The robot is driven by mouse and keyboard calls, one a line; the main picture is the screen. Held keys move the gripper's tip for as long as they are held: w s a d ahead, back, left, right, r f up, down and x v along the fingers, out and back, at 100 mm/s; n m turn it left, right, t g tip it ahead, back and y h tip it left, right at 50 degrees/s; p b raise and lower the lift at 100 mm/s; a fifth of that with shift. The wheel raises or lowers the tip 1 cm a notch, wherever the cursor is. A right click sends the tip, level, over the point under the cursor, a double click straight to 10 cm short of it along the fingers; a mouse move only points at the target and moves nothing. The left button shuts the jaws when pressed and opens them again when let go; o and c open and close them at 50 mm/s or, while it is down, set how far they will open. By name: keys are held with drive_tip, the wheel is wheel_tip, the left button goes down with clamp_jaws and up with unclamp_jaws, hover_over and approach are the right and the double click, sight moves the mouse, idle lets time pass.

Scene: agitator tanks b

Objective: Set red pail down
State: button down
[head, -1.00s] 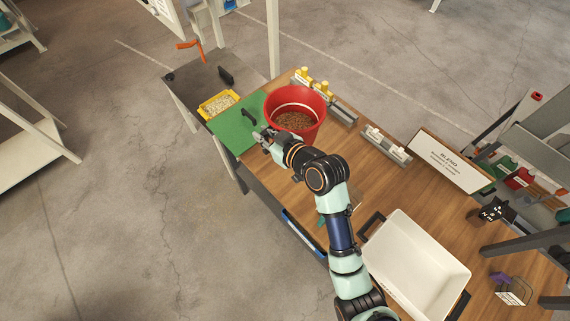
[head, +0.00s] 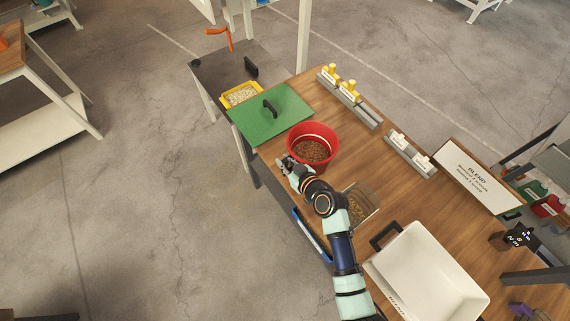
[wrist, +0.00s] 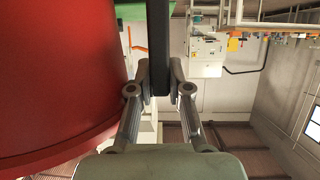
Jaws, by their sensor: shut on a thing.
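The red pail (head: 325,160) is upright and holds brown granules (head: 311,150). It is over the wooden table (head: 395,195), beside the green board. I cannot tell whether its base touches the table. My gripper (head: 284,166) is at the pail's near left side in the head view. In the wrist view my gripper (wrist: 158,88) is shut on a black upright bar (wrist: 159,40), seemingly the pail's handle. The pail's red wall (wrist: 60,80) fills the left of that view. Where the bar joins the pail is hidden.
A green board (head: 255,125) with a black handle lies behind the pail. A white bin (head: 428,268) stands nearer. Racks with yellow (head: 347,97) and white pieces (head: 411,153) line the far edge. Bare wood shows between.

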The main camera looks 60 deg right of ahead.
drive_tip(key=shift+f, duration=0.4)
drive_tip(key=shift+f, duration=0.15)
drive_tip(key=c, duration=1.1)
unclamp_jaws()
drive_tip(key=shift+f, duration=0.1)
drive_tip(key=shift+s+r, duration=0.2)
drive_tip(key=shift+r, duration=0.1)
drive_tip(key=v, duration=0.7)
drive_tip(key=shift+a, duration=0.1)
